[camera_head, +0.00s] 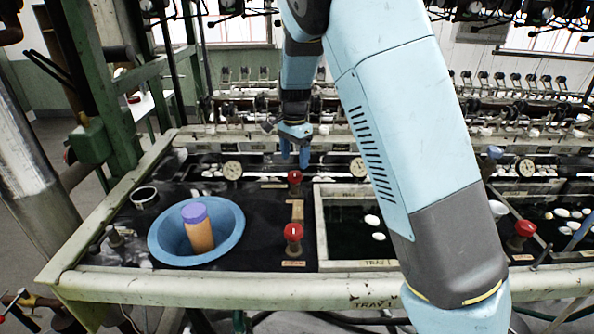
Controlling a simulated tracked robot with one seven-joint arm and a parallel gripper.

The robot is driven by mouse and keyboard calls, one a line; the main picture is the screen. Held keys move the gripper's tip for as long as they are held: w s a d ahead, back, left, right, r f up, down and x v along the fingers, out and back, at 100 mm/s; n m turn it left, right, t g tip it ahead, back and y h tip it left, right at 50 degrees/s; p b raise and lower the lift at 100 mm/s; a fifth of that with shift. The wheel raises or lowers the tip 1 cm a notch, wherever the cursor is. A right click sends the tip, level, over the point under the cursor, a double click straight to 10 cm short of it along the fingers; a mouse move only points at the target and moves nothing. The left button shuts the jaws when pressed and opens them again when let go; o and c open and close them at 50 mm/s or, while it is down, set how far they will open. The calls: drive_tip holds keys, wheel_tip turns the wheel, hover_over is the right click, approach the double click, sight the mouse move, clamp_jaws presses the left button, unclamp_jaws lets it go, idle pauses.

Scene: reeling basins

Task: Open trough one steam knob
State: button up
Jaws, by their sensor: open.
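Two red knobs stand on the dark deck between the blue bowl and the tray basin: a rear one (294,178) and a front one (293,232), each with a small label too small to read. A third red knob (524,228) stands at the right. I cannot tell from the labels which is the trough one steam knob. My gripper (295,156) points down with its fingers apart, empty, just above or behind the rear red knob in the picture. The exact gap to that knob is unclear.
A blue bowl (168,240) holding an orange bottle with a purple cap (198,228) stands at the left. A tray basin (322,225) with white cocoons is partly hidden by my arm. Gauges (232,170) and reeling machinery line the back. A green post (100,90) rises at the left.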

sight(295, 173)
drive_tip(key=shift+f, duration=2.7)
drive_tip(key=c, duration=1)
drive_tip(key=shift+d, duration=0.25)
drive_tip(key=shift+c, duration=0.3)
drive_tip(key=shift+a, duration=0.1)
